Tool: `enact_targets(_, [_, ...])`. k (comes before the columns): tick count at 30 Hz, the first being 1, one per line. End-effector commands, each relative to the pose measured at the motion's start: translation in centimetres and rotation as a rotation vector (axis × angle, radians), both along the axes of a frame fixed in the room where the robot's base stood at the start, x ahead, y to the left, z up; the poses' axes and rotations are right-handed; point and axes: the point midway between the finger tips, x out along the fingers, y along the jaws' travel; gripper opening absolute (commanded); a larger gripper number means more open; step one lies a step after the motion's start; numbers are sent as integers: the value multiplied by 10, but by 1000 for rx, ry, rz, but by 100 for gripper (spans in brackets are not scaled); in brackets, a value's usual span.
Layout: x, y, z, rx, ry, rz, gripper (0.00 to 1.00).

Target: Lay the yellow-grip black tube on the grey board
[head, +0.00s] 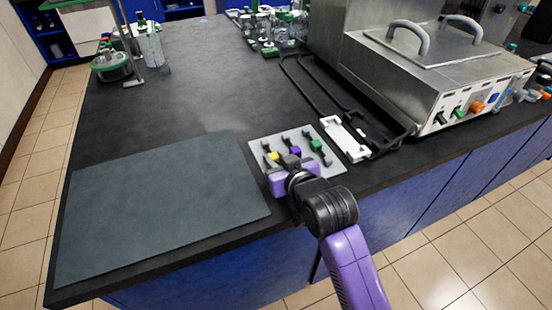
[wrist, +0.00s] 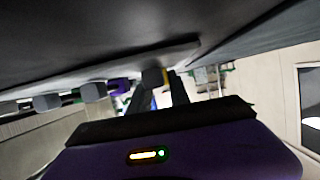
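The yellow-grip black tube (head: 272,157) is on a light grey plate in the head view, at the plate's left side. A bit of yellow also shows in the wrist view (wrist: 166,75), partly hidden behind a grey block. The grey board (head: 160,205) lies flat and bare on the left of the bench. My purple gripper (head: 284,165) is low at the plate's near left edge, close to the yellow grip. In the wrist view its two dark fingers (wrist: 160,92) stand apart, with the grey block just beyond or between them; I cannot tell which.
The light grey plate (head: 331,166) also carries purple-grip (head: 295,151) and green-grip (head: 316,145) tubes. A white part with a black wire frame (head: 345,138) lies to its right, before a steel bath (head: 400,75). Glassware stands at the back. The bench middle is clear.

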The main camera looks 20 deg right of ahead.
Motion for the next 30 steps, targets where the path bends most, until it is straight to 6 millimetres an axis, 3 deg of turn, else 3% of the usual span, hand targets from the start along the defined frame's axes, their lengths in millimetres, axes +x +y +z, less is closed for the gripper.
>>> enact_targets(1, [0, 0, 0, 0, 1, 0, 32])
enact_targets(3, [0, 0, 0, 0, 1, 0, 44])
enact_targets(15, [-2, 0, 5, 0, 0, 0, 44])
enact_targets(20, [-23, 0, 12, 0, 1, 0, 44])
enact_targets(30, [-86, 0, 39, 0, 1, 0, 44])
